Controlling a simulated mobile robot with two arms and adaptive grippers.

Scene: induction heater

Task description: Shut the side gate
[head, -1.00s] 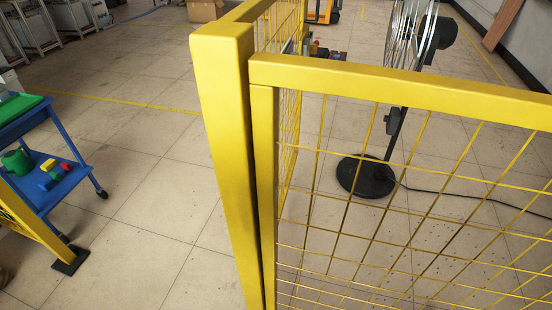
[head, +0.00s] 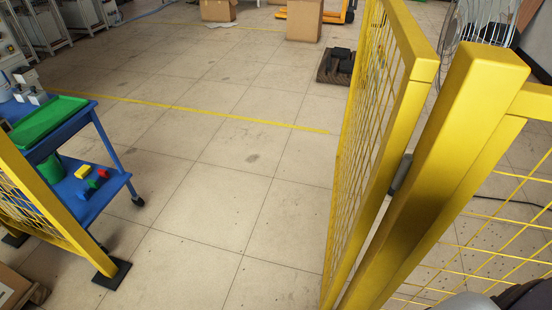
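The side gate appears to be the yellow mesh panel (head: 416,88) in the right half of the head view. It stands open, pointing away from me beside a thick yellow post (head: 465,130). A small grey fitting (head: 401,173) shows between the panel and the post. On the left, another yellow fence section (head: 50,222) ends at a black foot plate, with a wide open gap between it and the post. Neither gripper is in view. A grey and black rounded part at the bottom right edge may be my own arm.
A blue cart (head: 112,160) with a green tray (head: 45,122) stands behind the left fence. A fixed mesh fence (head: 500,228) continues right of the post. A cardboard box (head: 304,20) and a dark item (head: 337,66) lie farther back. The floor in the gap is clear.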

